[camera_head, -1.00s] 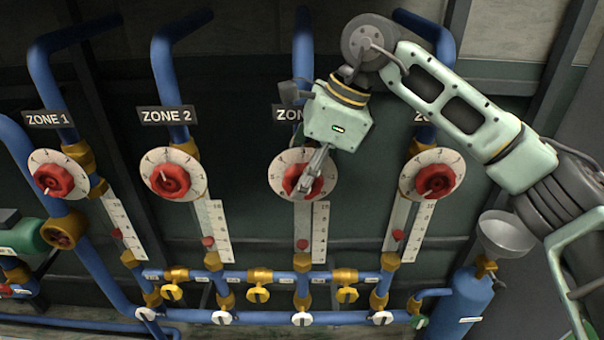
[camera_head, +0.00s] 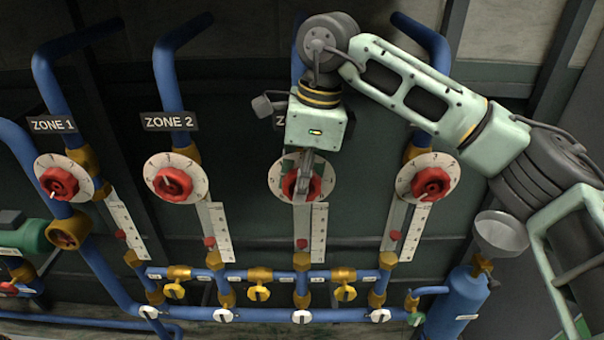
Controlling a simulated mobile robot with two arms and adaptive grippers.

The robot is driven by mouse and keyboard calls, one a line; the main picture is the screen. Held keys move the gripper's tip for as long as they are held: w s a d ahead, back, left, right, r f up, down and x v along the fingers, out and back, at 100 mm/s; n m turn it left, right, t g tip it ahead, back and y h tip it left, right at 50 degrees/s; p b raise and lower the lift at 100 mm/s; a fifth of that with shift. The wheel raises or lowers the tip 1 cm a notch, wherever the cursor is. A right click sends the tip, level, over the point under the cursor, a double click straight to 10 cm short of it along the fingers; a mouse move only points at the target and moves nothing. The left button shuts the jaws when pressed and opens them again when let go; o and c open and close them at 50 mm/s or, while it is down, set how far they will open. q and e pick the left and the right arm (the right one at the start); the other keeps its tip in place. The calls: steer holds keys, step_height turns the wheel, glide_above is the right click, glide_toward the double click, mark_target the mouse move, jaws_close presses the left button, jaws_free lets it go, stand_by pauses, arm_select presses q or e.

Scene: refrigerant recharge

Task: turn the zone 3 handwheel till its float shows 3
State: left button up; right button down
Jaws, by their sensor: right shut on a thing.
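The zone 3 red handwheel (camera_head: 316,188) sits on a round white numbered dial (camera_head: 328,170), third from the left. My right gripper (camera_head: 302,190) is shut on this handwheel from above and covers its middle. Below it, the zone 3 gauge (camera_head: 319,222) is a white upright scale beside a clear strip. Its red float (camera_head: 302,243) sits low, near the bottom of the scale; the figures are too small to read surely. My right gripper's body hides most of the zone 3 sign (camera_head: 279,121). My left gripper is not in view.
Zone 1 (camera_head: 59,183) and zone 2 (camera_head: 173,184) handwheels stand to the left, and a fourth handwheel (camera_head: 432,184) stands close to the right. Yellow valves (camera_head: 259,293) line the lower pipes. A blue cylinder (camera_head: 462,300) with a funnel (camera_head: 500,232) above stands at right.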

steer(key=shift+a+r+h+p, duration=0.1)
steer(key=shift+r+h+p, duration=0.15)
steer(key=shift+h, duration=0.45)
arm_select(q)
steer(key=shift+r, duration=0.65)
arm_select(e)
steer(key=shift+f, duration=0.2)
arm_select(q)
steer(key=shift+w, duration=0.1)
arm_select(e)
steer(key=c, duration=1.9)
jaws_free()
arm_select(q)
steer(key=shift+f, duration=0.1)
arm_select(e)
steer(key=shift+f, duration=0.1)
